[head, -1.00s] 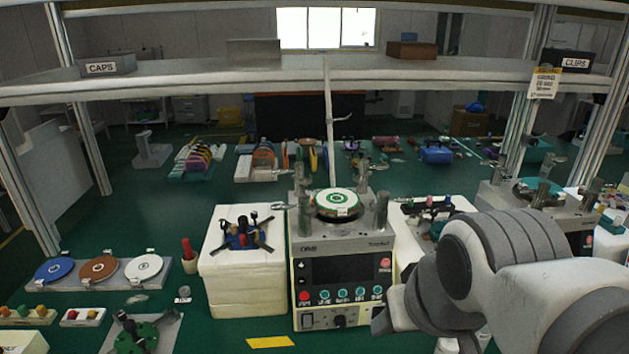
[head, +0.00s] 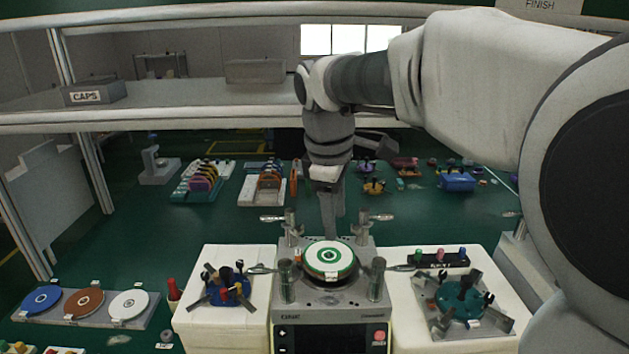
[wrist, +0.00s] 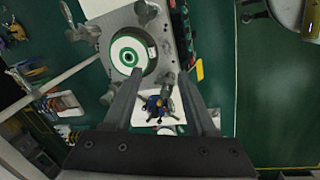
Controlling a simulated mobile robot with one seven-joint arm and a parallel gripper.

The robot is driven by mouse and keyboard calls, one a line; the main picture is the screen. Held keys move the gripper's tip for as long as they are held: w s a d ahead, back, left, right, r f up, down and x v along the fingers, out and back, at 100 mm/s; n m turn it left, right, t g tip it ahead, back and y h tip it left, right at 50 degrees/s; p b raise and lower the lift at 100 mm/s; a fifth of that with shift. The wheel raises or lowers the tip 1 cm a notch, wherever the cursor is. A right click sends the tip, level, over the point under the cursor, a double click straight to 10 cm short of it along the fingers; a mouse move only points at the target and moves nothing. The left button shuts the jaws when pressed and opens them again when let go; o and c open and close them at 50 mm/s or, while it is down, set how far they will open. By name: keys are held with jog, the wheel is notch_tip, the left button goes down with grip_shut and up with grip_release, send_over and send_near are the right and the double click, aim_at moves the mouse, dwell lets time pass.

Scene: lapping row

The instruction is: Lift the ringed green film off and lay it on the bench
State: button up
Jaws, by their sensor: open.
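The ringed green film (head: 329,256) is a white disc with a green ring, lying flat on the round platen of the lapping machine (head: 327,297). A small white tab shows at its front edge. It also shows in the wrist view (wrist: 124,62), up and left of centre. My gripper (head: 330,232) points down above the machine, behind the film in the head view. In the wrist view my gripper (wrist: 160,76) has its two fingers apart with nothing between them, and one fingertip overlaps the film's edge in the picture. I cannot tell its height above the film.
Upright metal posts with side levers stand around the platen. White blocks on both sides carry a blue fixture (head: 229,288) and a teal fixture (head: 463,300). Blue, brown and white discs lie on a grey tray (head: 65,315) at left. A shelf (head: 200,112) spans behind.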

jog(key=w+a+n, duration=0.2)
jog(key=w, duration=0.1)
jog(key=p, duration=0.1)
send_near(327, 273)
jog(key=shift+n+g, duration=0.3)
jog(key=shift+g, duration=0.1)
jog(key=f, duration=0.2)
jog(key=w+f, duration=0.1)
jog(key=f, duration=0.5)
jog(key=shift+w+d+f, duration=0.2)
jog(key=shift+w+d, duration=0.2)
jog(key=shift+c, duration=0.2)
grip_shut()
